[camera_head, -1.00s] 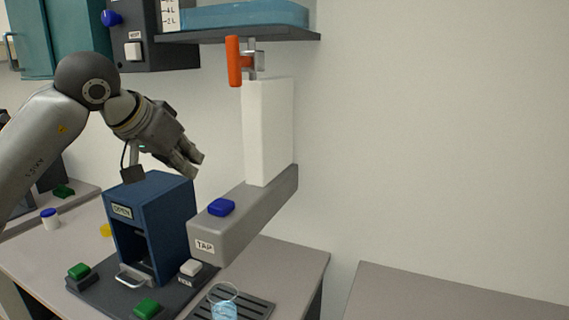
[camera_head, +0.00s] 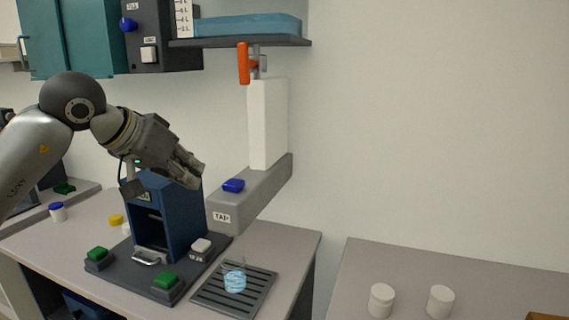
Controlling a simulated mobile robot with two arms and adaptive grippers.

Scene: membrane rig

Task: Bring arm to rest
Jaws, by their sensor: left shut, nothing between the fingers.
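My left arm comes in from the left, and its gripper (camera_head: 190,172) is shut and empty. It hangs in the air in front of the upper part of the blue box-like rig (camera_head: 180,225) and hides part of its top and label. The gripper is left of the grey tap arm (camera_head: 255,195) and apart from it. My right gripper is not in view.
A glass of blue liquid (camera_head: 235,281) stands on the drip grate (camera_head: 207,297) below the tap. Green buttons (camera_head: 166,281) flank the rig. A dark shelf (camera_head: 290,42) overhangs the bench. Two white jars (camera_head: 381,300) stand on the right table (camera_head: 350,262).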

